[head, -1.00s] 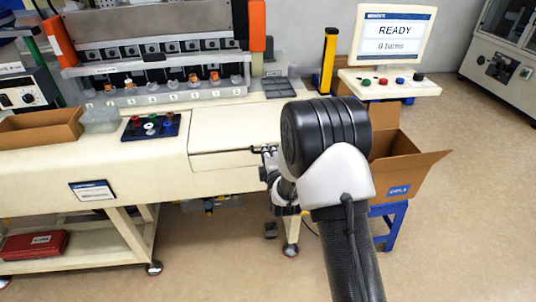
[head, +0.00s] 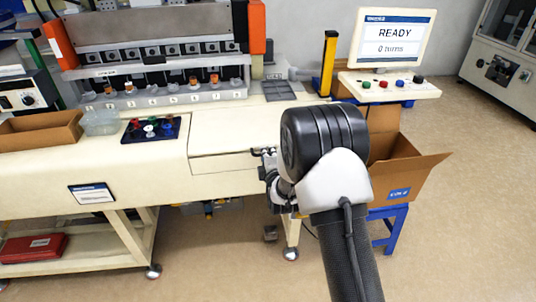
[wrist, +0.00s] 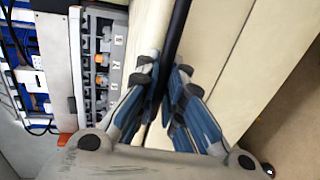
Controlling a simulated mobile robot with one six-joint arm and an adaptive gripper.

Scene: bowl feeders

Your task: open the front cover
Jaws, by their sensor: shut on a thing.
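The front cover (head: 225,178) is the cream panel in the front of the bench, below a thin seam. It looks flush with the bench around it. A dark bar handle (wrist: 178,28) runs along it in the wrist view. My gripper (wrist: 166,88) has its blue fingers on either side of this bar, shut on it. In the head view my gripper (head: 266,165) is at the right end of the cover, partly hidden by my dark wrist.
The feeder machine (head: 155,60) with several bowls stands on the bench at the back left. A screen reading READY (head: 395,38) stands above a button panel at the right. An open cardboard box (head: 420,165) sits on a blue stand right of my arm.

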